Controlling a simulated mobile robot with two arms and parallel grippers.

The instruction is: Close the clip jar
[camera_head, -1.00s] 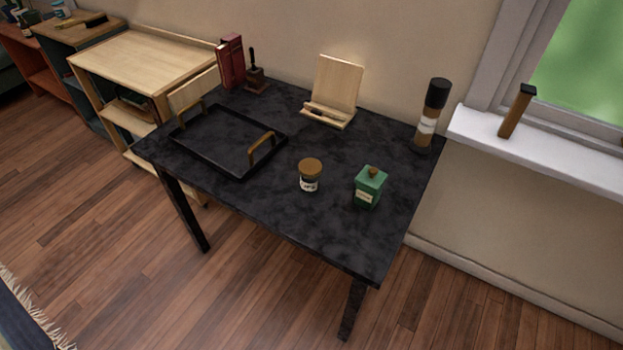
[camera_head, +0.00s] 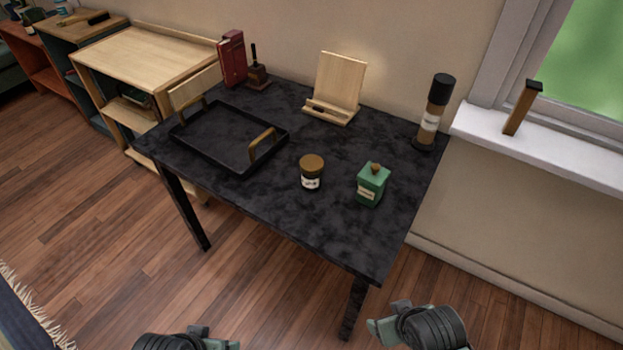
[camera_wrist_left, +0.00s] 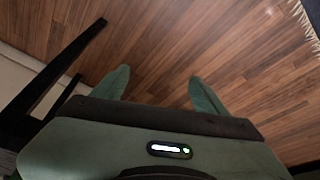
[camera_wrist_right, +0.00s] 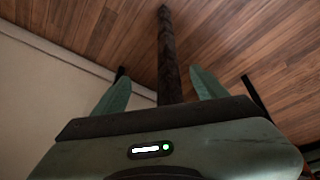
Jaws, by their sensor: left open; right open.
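A small jar (camera_head: 312,178) with a brown round top and a pale label stands upright on the dark table (camera_head: 350,235), near its front edge. I cannot tell whether its lid is fully down. To its right stands a green square canister (camera_head: 372,187) with a brown knob and a label. I cannot tell from the labels which is the clip jar. My left gripper (camera_wrist_left: 159,84) is open and empty over the wooden floor. My right gripper (camera_wrist_right: 160,84) is open and empty, with a table leg beyond its fingers. Both arms show at the bottom of the head view, away from the jars.
A black tray (camera_head: 222,149) with brown handles lies on the left of the table. A wooden stand (camera_head: 338,85), a tall dark cylinder (camera_head: 434,110), red books (camera_head: 232,58) and a small stamp-like object (camera_head: 256,75) stand along the back. The table's front middle is clear.

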